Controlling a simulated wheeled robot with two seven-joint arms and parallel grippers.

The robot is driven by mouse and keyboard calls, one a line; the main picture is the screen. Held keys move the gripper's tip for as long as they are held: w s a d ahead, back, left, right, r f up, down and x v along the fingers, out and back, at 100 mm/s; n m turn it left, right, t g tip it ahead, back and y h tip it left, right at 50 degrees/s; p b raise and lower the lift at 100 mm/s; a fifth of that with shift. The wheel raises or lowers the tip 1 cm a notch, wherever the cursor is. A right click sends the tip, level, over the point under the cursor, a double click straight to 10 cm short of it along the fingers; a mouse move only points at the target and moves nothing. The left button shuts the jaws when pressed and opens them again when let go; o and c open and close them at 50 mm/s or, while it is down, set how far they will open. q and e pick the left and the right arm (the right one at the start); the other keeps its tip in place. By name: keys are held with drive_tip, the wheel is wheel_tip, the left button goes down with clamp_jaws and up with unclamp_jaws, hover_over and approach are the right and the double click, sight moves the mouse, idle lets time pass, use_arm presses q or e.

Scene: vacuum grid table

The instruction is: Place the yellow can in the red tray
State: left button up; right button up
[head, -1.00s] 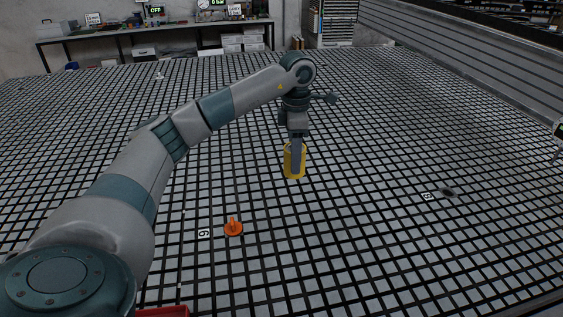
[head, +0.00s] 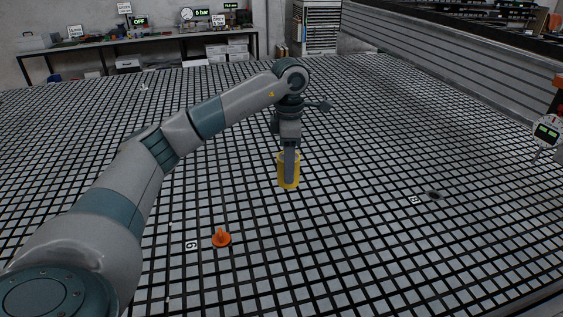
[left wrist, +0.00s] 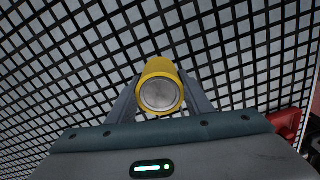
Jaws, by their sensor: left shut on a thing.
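The yellow can (head: 281,173) is upright between the fingers of my left gripper (head: 289,178), near the middle of the head view. The gripper points down and is shut on it. In the left wrist view the can (left wrist: 159,70) shows its round metal end between the two fingers. I cannot tell whether its base touches the table. The red tray does not show in the head view. A red piece (left wrist: 288,120), cut off at the right of the left wrist view, may be part of it. My right gripper is not in view.
The black grid table (head: 350,240) is mostly clear around the can. A small orange cone-like piece (head: 221,238) stands left and nearer. A dark spot (head: 435,195) lies to the right. A dial gauge (head: 547,132) is at the right edge; a workbench (head: 150,52) is behind.

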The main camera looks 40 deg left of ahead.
use_arm(q)
drive_tip(key=s+d+f+m, duration=0.3)
drive_tip(key=s+d+m, duration=0.5)
drive_tip(key=d+m, duration=0.2)
drive_tip(key=s+d+f+m, duration=0.3)
drive_tip(key=s+d+m, duration=0.5)
drive_tip(key=m, duration=0.7)
drive_tip(key=shift+s+d+f+m, duration=0.3)
drive_tip(key=shift+d+f, duration=0.05)
drive_tip(key=shift+d, duration=0.65)
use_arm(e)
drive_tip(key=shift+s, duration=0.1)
